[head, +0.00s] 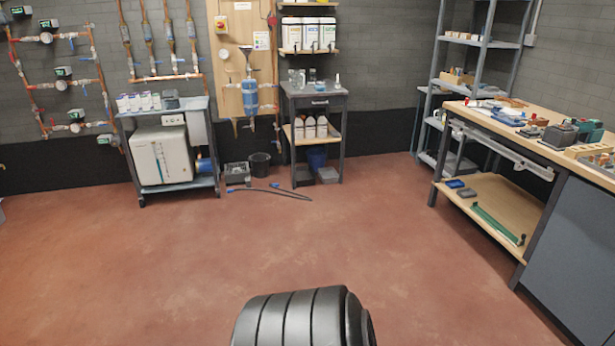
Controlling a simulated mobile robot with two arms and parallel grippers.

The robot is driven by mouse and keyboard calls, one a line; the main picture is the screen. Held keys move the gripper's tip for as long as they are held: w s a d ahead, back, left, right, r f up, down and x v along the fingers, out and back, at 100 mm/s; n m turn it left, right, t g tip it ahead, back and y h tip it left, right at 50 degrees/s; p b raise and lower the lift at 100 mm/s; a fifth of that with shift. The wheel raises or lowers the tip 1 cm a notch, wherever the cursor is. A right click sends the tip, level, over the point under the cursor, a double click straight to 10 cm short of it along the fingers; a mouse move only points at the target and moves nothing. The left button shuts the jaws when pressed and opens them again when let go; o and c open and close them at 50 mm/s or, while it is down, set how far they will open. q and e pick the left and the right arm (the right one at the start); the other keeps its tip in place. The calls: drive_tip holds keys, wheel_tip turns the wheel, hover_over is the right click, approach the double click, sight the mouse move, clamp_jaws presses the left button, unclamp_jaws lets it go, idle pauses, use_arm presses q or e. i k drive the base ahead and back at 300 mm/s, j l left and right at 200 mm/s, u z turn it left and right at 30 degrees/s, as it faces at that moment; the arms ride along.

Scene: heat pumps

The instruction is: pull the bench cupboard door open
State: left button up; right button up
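The workbench (560,158) with a pale wooden top stands at the right. Its cupboard door (577,262) is a grey panel under the near end of the bench, cut off by the right and bottom picture edges. It looks flat in line with the bench front; no gap or handle shows in this view. Neither of my grippers is in view. A black ribbed part at the bottom centre looks like my own body.
The red floor between me and the bench is clear. A wooden lower shelf (480,196) with a green tool sits beside the cupboard. A dark hose (285,192) lies on the floor at the back. A trolley with a white unit (162,157) stands at back left.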

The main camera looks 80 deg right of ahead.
sight(571, 269)
drive_tip(key=z, duration=4.5)
drive_tip(key=i+l, duration=0.25)
drive_tip(key=i, duration=0.2)
drive_tip(key=z, duration=0.05)
